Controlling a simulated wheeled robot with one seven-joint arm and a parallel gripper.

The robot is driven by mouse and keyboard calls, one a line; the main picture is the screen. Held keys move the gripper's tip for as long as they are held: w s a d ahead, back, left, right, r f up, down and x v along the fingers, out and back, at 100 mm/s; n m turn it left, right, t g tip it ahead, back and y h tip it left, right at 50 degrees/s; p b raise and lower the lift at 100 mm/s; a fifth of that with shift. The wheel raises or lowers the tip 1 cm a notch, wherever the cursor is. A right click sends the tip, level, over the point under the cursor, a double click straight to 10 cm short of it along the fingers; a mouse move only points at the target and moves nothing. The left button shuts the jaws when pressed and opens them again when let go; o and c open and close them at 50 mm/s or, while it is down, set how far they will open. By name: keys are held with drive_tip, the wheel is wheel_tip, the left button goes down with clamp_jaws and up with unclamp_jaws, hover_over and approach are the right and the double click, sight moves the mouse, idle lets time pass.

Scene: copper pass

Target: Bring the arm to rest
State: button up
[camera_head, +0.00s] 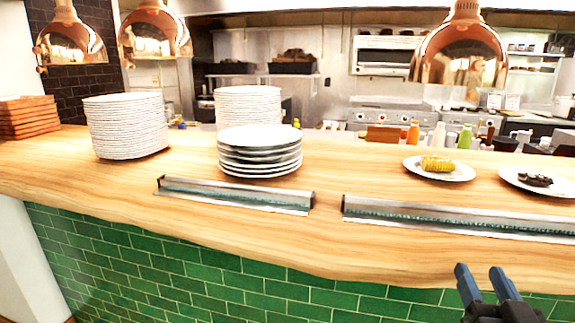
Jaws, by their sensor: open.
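My gripper (483,274) shows at the lower right of the head view. Its two dark blue-grey fingers point up and stand apart, with nothing between them. The rest of my arm is out of the picture, below the lower edge.
White plates (260,150) stand in several stacks on the counter's left half. Two metal ticket rails (235,197) lie along its front edge. A plate with corn (438,165) and one with dark food (536,180) sit right. Copper lamps (460,55) hang above.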

drive_tip(key=s+a+f+g+y, duration=0.1)
drive_tip(key=s+a+f, duration=0.5)
drive_tip(key=s, duration=0.4)
drive_tip(key=s+a+n+g+y, duration=0.1)
drive_tip(key=s+a+g, duration=0.1)
drive_tip(key=s, duration=1.1)
drive_tip(key=s+a+f+n+g+y, duration=0.1)
drive_tip(key=s+a+n+y, duration=0.1)
drive_tip(key=s, duration=1.2)
drive_tip(key=shift+s+a+f+g, duration=0.3)
drive_tip(key=shift+g, duration=0.1)
drive_tip(key=shift+o, duration=0.3)
